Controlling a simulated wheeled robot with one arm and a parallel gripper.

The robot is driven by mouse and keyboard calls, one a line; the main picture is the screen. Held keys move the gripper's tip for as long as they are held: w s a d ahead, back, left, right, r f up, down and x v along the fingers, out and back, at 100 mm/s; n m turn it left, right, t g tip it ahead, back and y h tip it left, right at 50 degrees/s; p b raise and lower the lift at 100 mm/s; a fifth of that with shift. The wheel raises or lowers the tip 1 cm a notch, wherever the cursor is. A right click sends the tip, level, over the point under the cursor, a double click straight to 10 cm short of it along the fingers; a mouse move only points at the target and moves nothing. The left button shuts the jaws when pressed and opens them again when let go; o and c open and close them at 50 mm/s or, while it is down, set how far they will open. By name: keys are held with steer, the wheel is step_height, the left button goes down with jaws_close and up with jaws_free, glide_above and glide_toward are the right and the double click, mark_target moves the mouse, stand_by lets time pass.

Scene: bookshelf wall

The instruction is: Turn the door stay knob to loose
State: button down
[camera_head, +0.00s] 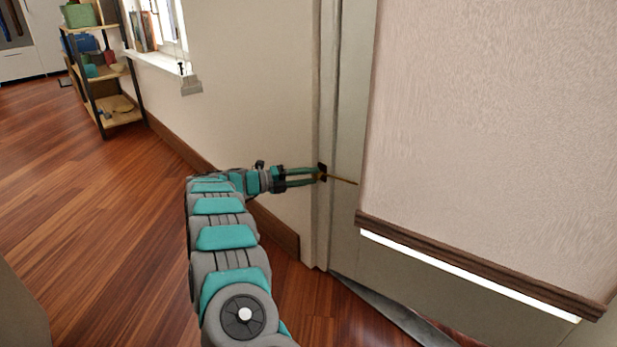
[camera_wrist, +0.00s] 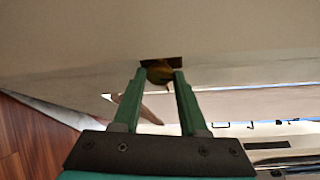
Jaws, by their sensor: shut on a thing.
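The door stay knob (camera_wrist: 158,70) is a small brass-coloured piece in front of a dark brown mount, seen in the wrist view between the tips of my green fingers. In the head view my gripper (camera_head: 317,176) reaches the door frame and is shut on the knob. The knob itself is mostly hidden there by the fingertips and a dark mount (camera_head: 323,171). A thin brass rod (camera_head: 343,180) runs right from there towards the door panel (camera_head: 346,225). I cannot tell the knob's turned position.
The wooden floor (camera_head: 80,220) at left is clear.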

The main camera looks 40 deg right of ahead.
steer(key=n+h, duration=0.1)
steer(key=n, duration=0.1)
steer(key=shift+f+n+g, duration=0.15)
steer(key=shift+n+g, duration=0.15)
steer(key=shift+c, duration=2.3)
jaws_free()
steer(key=shift+a, duration=0.1)
steer(key=v, duration=0.7)
steer(key=shift+w+a+p, duration=0.15)
steer(key=shift+a+p, duration=0.15)
steer(key=shift+p, duration=0.15)
